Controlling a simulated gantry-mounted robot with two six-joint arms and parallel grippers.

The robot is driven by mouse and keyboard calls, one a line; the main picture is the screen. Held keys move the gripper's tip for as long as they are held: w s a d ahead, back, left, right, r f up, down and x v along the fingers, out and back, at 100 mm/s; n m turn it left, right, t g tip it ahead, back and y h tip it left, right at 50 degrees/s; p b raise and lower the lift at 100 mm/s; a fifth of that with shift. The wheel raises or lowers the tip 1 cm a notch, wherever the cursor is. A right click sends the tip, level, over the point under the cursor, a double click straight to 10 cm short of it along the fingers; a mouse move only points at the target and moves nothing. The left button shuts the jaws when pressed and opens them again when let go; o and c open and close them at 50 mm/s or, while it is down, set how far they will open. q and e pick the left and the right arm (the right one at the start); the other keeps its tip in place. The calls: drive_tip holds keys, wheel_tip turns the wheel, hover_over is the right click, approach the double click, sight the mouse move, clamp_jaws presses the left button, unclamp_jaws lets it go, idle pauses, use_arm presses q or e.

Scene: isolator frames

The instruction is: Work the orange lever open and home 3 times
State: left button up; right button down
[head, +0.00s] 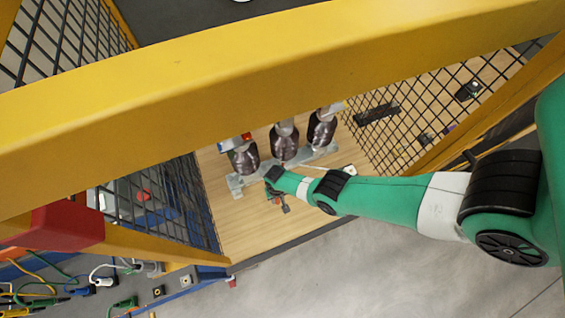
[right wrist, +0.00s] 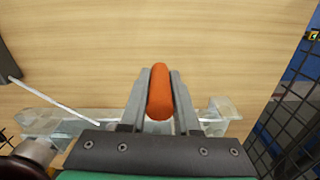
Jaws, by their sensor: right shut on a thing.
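The orange lever (right wrist: 160,92) shows in the right wrist view as a rounded orange bar between my two grey fingers. My right gripper (right wrist: 161,78) is shut on it, with a finger along each side. In the head view my green right arm reaches in from the right to the front of the metal rail, and the right gripper (head: 277,196) is small there. The lever is not clear in the head view. My left gripper is not in view.
Several dark ribbed insulators (head: 284,142) stand in a row on the metal rail (head: 318,156) over a wooden board (head: 235,215). Yellow beams (head: 200,85) and black mesh panels (head: 180,200) enclose the space. A thin pale rod (right wrist: 55,102) lies left of my gripper in the wrist view.

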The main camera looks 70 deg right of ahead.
idle(0.4)
drive_tip(key=c, duration=0.7)
unclamp_jaws()
drive_tip(key=shift+w, duration=0.2)
drive_tip(key=shift+o, duration=0.2)
wheel_tip(320, 180, up, 12)
drive_tip(key=p, duration=1.1)
drive_tip(key=shift+p, duration=0.4)
drive_tip(key=shift+f, duration=0.15)
